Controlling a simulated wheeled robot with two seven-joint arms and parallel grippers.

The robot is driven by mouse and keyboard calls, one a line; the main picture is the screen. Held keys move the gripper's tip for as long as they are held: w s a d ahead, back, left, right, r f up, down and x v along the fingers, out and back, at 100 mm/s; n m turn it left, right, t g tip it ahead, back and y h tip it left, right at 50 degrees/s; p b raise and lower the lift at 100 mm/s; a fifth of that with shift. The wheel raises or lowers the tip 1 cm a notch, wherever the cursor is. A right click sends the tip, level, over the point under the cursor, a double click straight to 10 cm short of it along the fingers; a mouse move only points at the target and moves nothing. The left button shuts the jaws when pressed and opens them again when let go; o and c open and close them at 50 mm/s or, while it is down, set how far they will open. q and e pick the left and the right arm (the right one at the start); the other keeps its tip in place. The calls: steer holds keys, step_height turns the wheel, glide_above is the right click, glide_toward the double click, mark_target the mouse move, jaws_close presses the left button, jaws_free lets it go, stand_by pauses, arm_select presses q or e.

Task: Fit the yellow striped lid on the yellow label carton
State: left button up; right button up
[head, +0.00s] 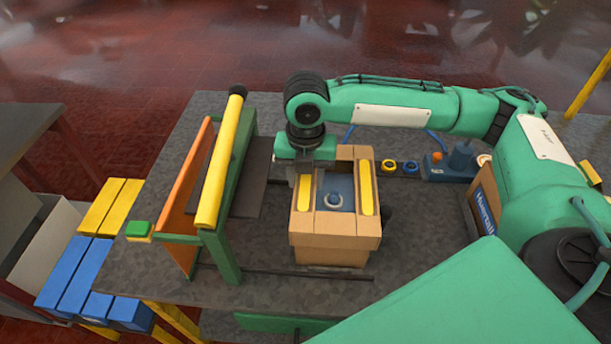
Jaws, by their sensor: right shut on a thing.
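The yellow striped lid (335,226) is a tan square frame with a yellow strip along its left and right sides. It is over the top of a tan carton (330,257), whose narrower wall shows below the lid's front edge. No yellow label shows on that wall, and I cannot tell how firmly the lid is seated. My right gripper (304,183) points down at the lid's far left part, shut on it. The fingertips are partly hidden. A blue inner face with a pale ring (334,200) shows through the middle opening. My left gripper is out of view.
A rack with a yellow roller (222,160) and an orange panel (187,200) stands close left of the carton. A carton with a blue label (486,208) is at right, partly behind my arm. Blue and orange parts (437,157) lie at the back right.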

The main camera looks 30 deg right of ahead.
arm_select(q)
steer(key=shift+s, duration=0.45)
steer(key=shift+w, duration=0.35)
arm_select(e)
steer(key=shift+f, duration=0.55)
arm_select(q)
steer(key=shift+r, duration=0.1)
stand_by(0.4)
arm_select(e)
steer(key=o, duration=0.9)
steer(key=shift+o, duration=0.4)
steer(key=o, duration=0.3)
steer(key=shift+o, duration=0.2)
